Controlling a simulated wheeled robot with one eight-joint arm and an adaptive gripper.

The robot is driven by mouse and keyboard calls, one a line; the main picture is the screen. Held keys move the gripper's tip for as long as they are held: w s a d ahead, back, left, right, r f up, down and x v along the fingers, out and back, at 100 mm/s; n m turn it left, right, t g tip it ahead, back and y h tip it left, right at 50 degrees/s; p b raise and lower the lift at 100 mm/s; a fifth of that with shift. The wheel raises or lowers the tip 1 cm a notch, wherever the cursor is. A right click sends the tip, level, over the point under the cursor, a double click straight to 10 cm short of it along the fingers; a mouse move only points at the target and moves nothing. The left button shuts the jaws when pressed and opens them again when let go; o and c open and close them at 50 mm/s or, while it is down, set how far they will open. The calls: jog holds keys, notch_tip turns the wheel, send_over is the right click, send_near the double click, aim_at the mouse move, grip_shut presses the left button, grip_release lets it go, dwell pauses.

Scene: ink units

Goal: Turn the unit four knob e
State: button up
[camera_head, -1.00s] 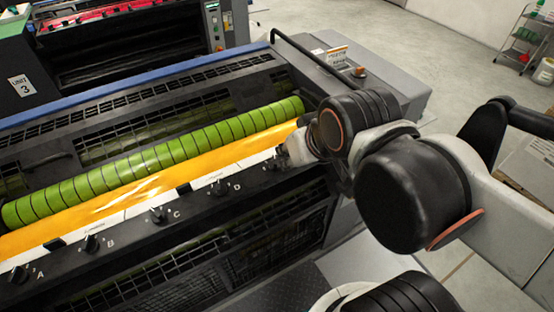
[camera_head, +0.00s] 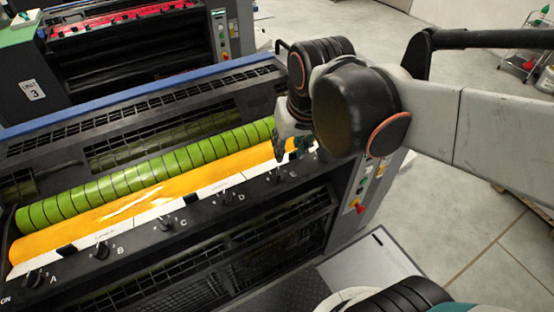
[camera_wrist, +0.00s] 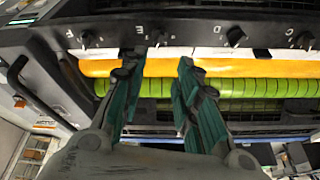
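Knob E (camera_wrist: 157,37) is a small dark knob on the black front rail of the printing unit, beside its letter E. It also shows in the head view (camera_head: 276,175), just below and left of my gripper. In the wrist view, my gripper (camera_wrist: 160,62) is open and empty, its two green-padded fingers spread apart. Knob E lies beyond the fingertips and roughly between them, with no contact visible. In the head view, my gripper (camera_head: 292,152) hangs over the right end of the rail, partly hidden by my arm.
Knob D (camera_wrist: 235,36) and knob F (camera_wrist: 87,40) flank knob E. A yellow roller (camera_head: 150,192) and a green segmented roller (camera_head: 150,168) lie behind the rail. A black handle (camera_wrist: 30,92) stands at the unit's end. Unit 3 (camera_head: 33,90) is farther back.

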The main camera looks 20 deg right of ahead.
aim_at(278, 171)
jog(key=w+m+g+p, duration=0.2)
jog(key=w+g+p, duration=0.2)
jog(key=w, duration=0.2)
jog(key=f+b, duration=0.2)
jog(key=f, duration=0.5)
jog(key=f+b, duration=0.2)
jog(key=f, duration=0.5)
jog(key=shift+w+f, duration=0.2)
jog(key=shift+f, duration=0.2)
grip_shut()
